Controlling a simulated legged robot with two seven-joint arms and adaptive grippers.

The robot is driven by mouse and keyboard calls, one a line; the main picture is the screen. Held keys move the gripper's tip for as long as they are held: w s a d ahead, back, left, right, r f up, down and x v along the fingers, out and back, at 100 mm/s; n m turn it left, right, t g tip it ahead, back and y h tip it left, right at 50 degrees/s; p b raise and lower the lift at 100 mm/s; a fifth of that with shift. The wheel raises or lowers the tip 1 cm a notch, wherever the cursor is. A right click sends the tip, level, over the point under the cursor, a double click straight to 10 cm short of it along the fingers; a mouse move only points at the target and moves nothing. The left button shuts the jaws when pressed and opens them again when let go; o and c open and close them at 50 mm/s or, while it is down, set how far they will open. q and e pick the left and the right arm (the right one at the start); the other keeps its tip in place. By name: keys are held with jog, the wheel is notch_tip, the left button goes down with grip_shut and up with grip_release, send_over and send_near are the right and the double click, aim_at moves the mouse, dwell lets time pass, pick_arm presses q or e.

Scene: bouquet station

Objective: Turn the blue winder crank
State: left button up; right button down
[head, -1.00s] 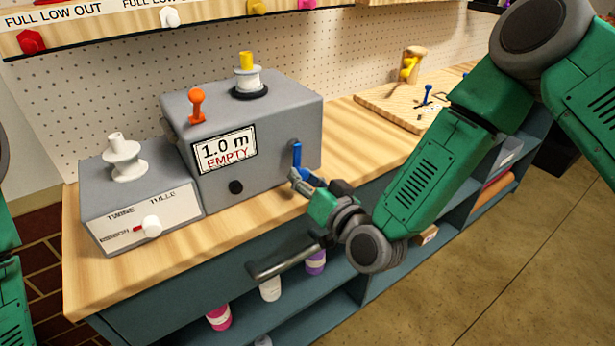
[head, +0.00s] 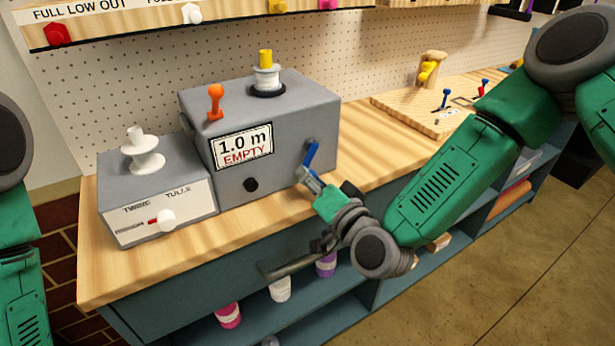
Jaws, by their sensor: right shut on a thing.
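The blue winder crank (head: 312,155) sits on the right part of the front face of the grey winder box (head: 325,115). It leans a little from upright, its top to the right. My right gripper (head: 308,178) is shut on the crank's lower end, which its fingers partly hide. The box's display (head: 243,147) reads "1.0 m EMPTY". A white spool with a yellow top (head: 267,78) and an orange lever (head: 215,102) stand on top of the box. Of my left arm, only green and dark links show at the left edge; its gripper is out of view.
A lower grey box with a white spool (head: 142,155) and a white selector knob (head: 166,220) stands to the left. A wooden board (head: 405,105) with small levers lies at the back right.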

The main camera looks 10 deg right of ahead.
jog(key=shift+w+d+r, duration=0.1)
jog(key=shift+r, duration=0.15)
jog(key=c, duration=1.5)
grip_release()
jog(key=shift+o, duration=0.5)
jog(key=shift+d+f, duration=0.1)
jog(key=shift+d, duration=0.05)
jog(key=v, duration=1.2)
